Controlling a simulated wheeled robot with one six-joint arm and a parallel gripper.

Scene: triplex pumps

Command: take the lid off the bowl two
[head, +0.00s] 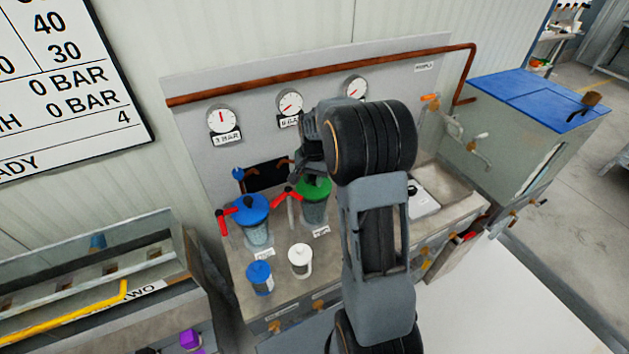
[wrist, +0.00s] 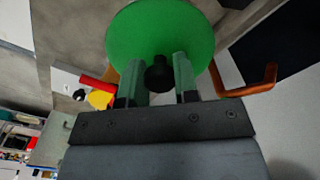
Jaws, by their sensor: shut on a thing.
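A clear filter bowl (head: 315,213) with a green lid (head: 318,186) stands on the grey bench, with an unreadable label before it. My gripper (head: 309,172) is over this lid, pointing down, and partly hides it. In the wrist view the round green lid (wrist: 160,30) has a black knob (wrist: 158,78) between my two fingers. My gripper (wrist: 159,88) is shut on the lid by this knob. The lid is at the bowl's top; I cannot tell whether it is seated or slightly raised. A second bowl (head: 258,233) with a blue lid (head: 250,208) stands to the left.
Red valve handles (head: 287,193) sit beside the bowls. A small blue-capped jar (head: 260,279) and a white lidded mug (head: 300,261) stand in front. Gauges (head: 290,104) and a copper pipe (head: 240,90) are on the back panel. A sink (head: 450,180) lies right.

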